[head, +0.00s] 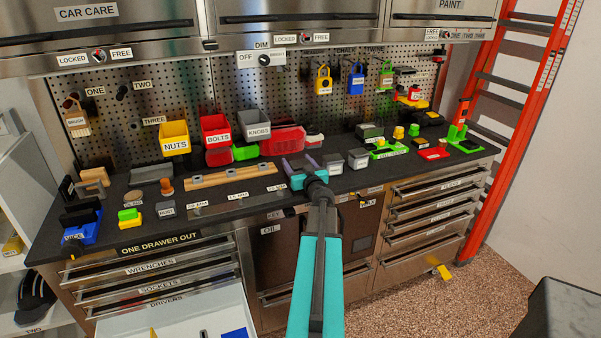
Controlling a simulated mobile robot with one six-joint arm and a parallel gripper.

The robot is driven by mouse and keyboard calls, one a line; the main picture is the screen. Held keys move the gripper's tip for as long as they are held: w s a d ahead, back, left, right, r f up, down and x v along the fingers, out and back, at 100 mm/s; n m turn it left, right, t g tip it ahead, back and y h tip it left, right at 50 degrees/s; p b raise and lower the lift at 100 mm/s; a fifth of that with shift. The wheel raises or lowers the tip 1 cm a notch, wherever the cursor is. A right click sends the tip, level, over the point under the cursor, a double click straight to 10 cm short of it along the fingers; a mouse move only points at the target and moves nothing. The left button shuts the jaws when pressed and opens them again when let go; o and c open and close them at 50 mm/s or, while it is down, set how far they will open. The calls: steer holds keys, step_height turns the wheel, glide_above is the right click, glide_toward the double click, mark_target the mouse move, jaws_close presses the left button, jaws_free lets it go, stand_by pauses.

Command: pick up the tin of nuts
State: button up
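My gripper (301,166) is over the middle of the dark worktop, its two purple fingers apart with nothing visible between them. Small grey labelled boxes that may be tins stand on the worktop: one (333,163) just right of my gripper, one (358,158) beside it, and one (166,209) at the front left. Their labels are too small to read surely, so I cannot tell which is the tin of nuts. A yellow open bin labelled NUTS (175,145) is at the pegboard, left of my gripper.
A red BOLTS bin (217,138) and grey KNOBS bin (258,132) stand right of the yellow bin. A wooden rail (230,176) lies left of my gripper. Green and red holders (434,154) fill the right side. A drawer (180,318) is out at lower left.

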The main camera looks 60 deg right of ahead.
steer(key=c, duration=0.9)
steer(key=shift+r, duration=0.15)
steer(key=shift+r, duration=0.2)
steer(key=b+v, duration=0.1)
steer(key=v, duration=1.1)
steer(key=shift+a, duration=0.15)
steer(key=shift+r+p, duration=0.15)
steer(key=shift+p, duration=0.4)
steer(key=shift+s+p, duration=0.1)
steer(key=shift+p, duration=0.6)
steer(key=shift+s+a+p, duration=0.1)
steer(key=shift+p, duration=0.65)
steer(key=s+p, duration=0.1)
steer(key=p, duration=0.4)
steer(key=shift+a, duration=0.35)
